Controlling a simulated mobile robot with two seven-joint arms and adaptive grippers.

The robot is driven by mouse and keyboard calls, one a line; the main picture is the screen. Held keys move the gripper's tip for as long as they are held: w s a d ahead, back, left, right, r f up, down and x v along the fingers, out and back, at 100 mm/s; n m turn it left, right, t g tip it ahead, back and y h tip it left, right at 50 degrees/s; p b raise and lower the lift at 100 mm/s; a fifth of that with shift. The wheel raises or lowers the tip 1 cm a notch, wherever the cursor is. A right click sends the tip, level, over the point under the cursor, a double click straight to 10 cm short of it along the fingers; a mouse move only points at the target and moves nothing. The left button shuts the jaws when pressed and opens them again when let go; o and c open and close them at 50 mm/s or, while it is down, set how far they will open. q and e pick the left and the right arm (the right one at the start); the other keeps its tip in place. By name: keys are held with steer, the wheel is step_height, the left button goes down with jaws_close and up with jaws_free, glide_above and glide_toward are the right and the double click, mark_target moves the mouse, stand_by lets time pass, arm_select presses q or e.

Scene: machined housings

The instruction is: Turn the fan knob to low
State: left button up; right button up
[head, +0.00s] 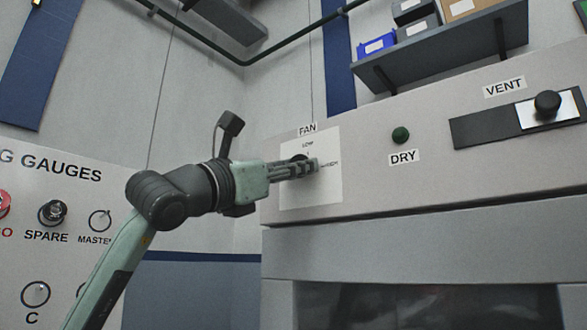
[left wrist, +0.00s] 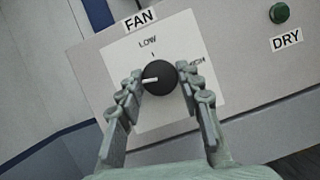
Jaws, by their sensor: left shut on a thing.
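The fan knob (left wrist: 163,82) is a round black knob on a white plate (left wrist: 190,35) under the FAN label. Its white pointer points left in the left wrist view, away from the LOW mark at the top and the HIGH mark at the right. My left gripper (left wrist: 160,78) has a finger on each side of the knob and is shut on it. In the head view my left gripper (head: 310,167) reaches the white plate (head: 318,190) from the left and hides most of the knob. My right gripper is in neither view.
A green DRY button (head: 400,134) and a VENT slider with a black knob (head: 547,102) sit to the right on the same panel. A gauge panel (head: 75,215) stands at left. A shelf with boxes (head: 440,50) hangs above.

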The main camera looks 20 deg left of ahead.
arm_select(q)
steer(key=shift+a+r+m+g+h+p, duration=0.1)
steer(key=shift+m+g+h+p, duration=0.7)
steer(key=shift+m, duration=2.35)
steer(key=shift+a+r+m+g+h+p, duration=0.15)
steer(key=shift+m+g+p, duration=1.2)
steer(key=shift+m, duration=1.85)
steer(key=shift+r+m+g+h+p, duration=0.1)
steer(key=shift+m+g+h+p, duration=0.75)
steer(key=shift+m, duration=2.3)
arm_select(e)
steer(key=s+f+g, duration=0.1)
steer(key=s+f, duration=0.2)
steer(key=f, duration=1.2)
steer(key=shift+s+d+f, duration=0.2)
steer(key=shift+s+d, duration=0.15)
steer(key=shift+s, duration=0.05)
arm_select(q)
steer(key=shift+w+g+y, duration=0.1)
steer(key=shift+g+y, duration=0.3)
steer(key=shift+g, duration=0.1)
steer(key=o, duration=1.2)
steer(key=shift+c, duration=0.2)
